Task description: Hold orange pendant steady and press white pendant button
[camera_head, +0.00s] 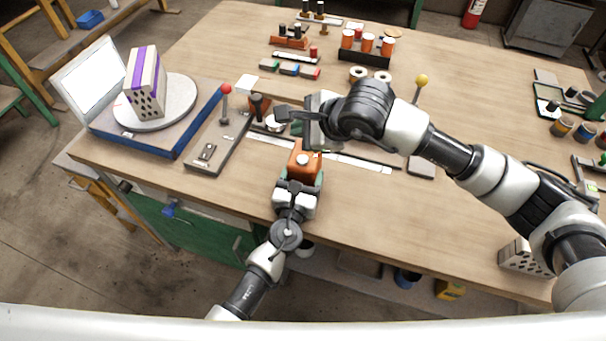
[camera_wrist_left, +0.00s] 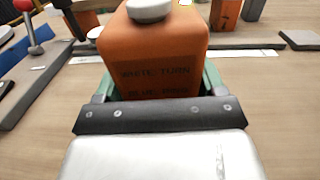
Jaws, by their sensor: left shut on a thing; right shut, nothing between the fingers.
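The orange pendant (camera_head: 303,165) is near the front middle of the workbench, with a round white button (camera_head: 302,159) on its top. My left gripper (camera_head: 300,180) is shut on the pendant from the front. In the left wrist view the pendant (camera_wrist_left: 155,55) fills the space between the green-edged fingers, and its white button (camera_wrist_left: 149,9) shows at the top edge. Dark printed lettering is on its near face. My right gripper (camera_head: 283,114) is shut and empty, above and slightly left of the pendant, apart from the button. Its fingers point left.
A hollow brick with purple stripes (camera_head: 146,82) stands on a round turntable (camera_head: 185,98) at left. A red-knobbed lever (camera_head: 226,90) stands between it and the pendant. A yellow-knobbed lever (camera_head: 421,81) rises behind my right arm. Bare wood lies at front right (camera_head: 400,215).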

